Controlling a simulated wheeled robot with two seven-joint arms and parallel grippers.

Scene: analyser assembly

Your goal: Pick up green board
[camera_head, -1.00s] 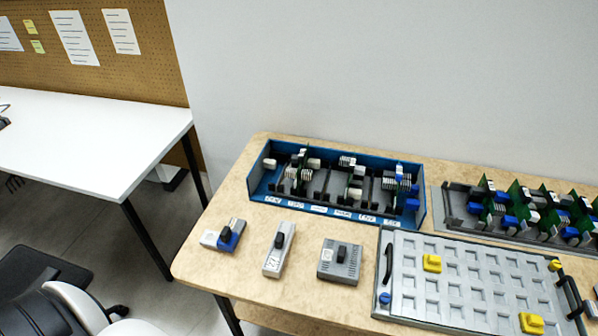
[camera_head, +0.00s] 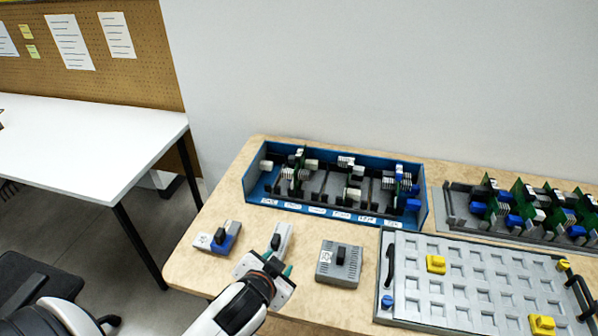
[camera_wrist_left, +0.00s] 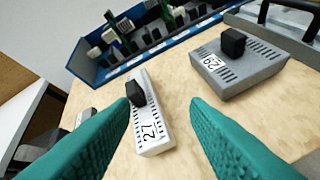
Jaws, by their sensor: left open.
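Several green boards (camera_head: 523,192) stand upright in a grey rack at the far right of the table in the head view. More green boards (camera_head: 299,165) stand inside the blue tray (camera_head: 338,209) at the back. My left gripper (camera_head: 281,266) is open and empty, over the front of the table. In the left wrist view its teal fingers (camera_wrist_left: 160,110) are spread on either side of a narrow grey module (camera_wrist_left: 152,120) labelled 27, which has a black knob. Contact cannot be told. No green board is between the fingers. My right gripper is not in view.
A grey module labelled 29 (camera_wrist_left: 240,75) lies right of module 27, and a grey-and-blue module (camera_head: 217,240) lies left. A grey panel (camera_head: 470,262) with square pockets, handles and yellow pieces covers the right front. The grey rack (camera_head: 462,213) stands behind it.

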